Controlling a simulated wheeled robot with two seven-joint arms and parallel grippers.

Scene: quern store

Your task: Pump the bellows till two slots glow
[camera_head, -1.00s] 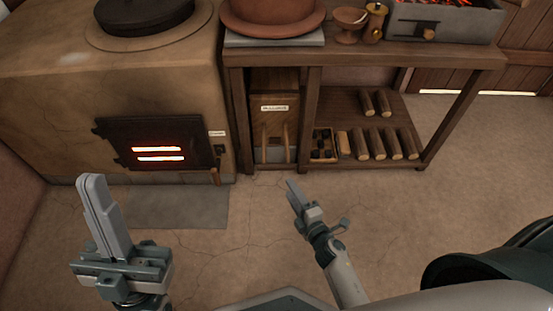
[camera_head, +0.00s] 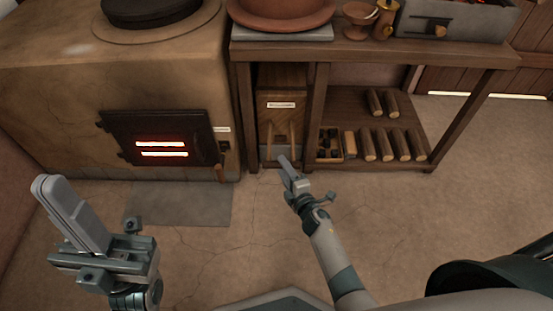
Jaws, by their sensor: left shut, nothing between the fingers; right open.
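The bellows (camera_head: 283,88) is a wooden box with a pale label, standing in the narrow bay under the table; wooden handle bars show low on its front. The black stove door (camera_head: 190,126) has two slots (camera_head: 161,144), both glowing orange-red. My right gripper (camera_head: 286,166) is just in front of the bellows' lower front in the picture and hides part of it; it is open with nothing seen in it, and I cannot tell whether it touches the handle. My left gripper (camera_head: 62,200) is shut and empty, low at the left, apart from the stove.
The clay stove (camera_head: 70,80) fills the left, with a grey floor plate (camera_head: 180,204) before it. The wooden table (camera_head: 400,52) carries a terracotta vessel (camera_head: 285,12) and a grey ember tray (camera_head: 460,22). Several logs (camera_head: 385,146) lie on its lower shelf.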

